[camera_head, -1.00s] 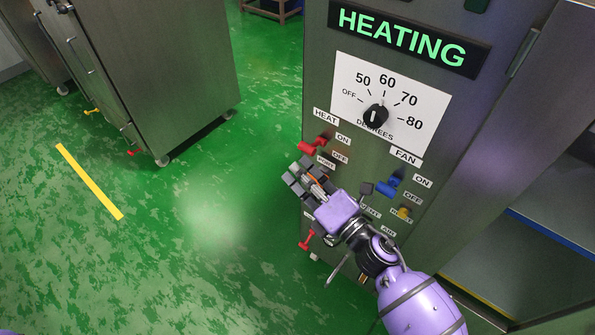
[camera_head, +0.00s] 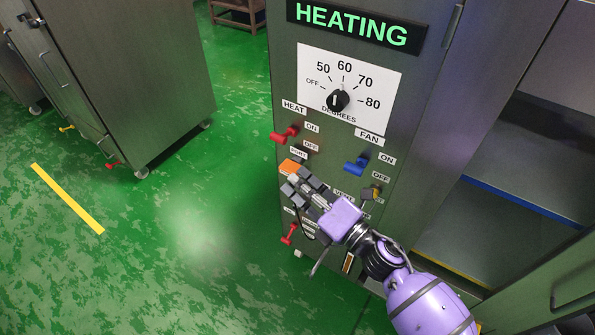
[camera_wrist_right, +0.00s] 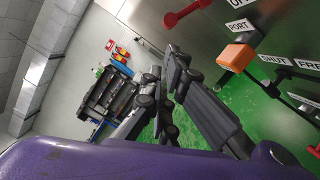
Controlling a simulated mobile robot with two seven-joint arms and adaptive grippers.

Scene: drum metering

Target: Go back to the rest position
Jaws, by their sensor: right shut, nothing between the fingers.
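My right gripper (camera_head: 300,186) is in front of the lower left part of the heating panel (camera_head: 425,95), shut and empty. Its fingertips are just below the orange knob (camera_head: 289,166) in the head view. In the right wrist view, the shut fingers (camera_wrist_right: 166,65) point past the panel's edge. The orange knob (camera_wrist_right: 236,57) stands to their right, apart from them. My left gripper is not in view.
The panel carries a black dial (camera_head: 338,100), a red heat lever (camera_head: 285,134), a blue fan lever (camera_head: 356,165) and a lower red handle (camera_head: 288,235). A steel cabinet (camera_head: 130,80) stands at the left. Green floor (camera_head: 190,240) is clear between.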

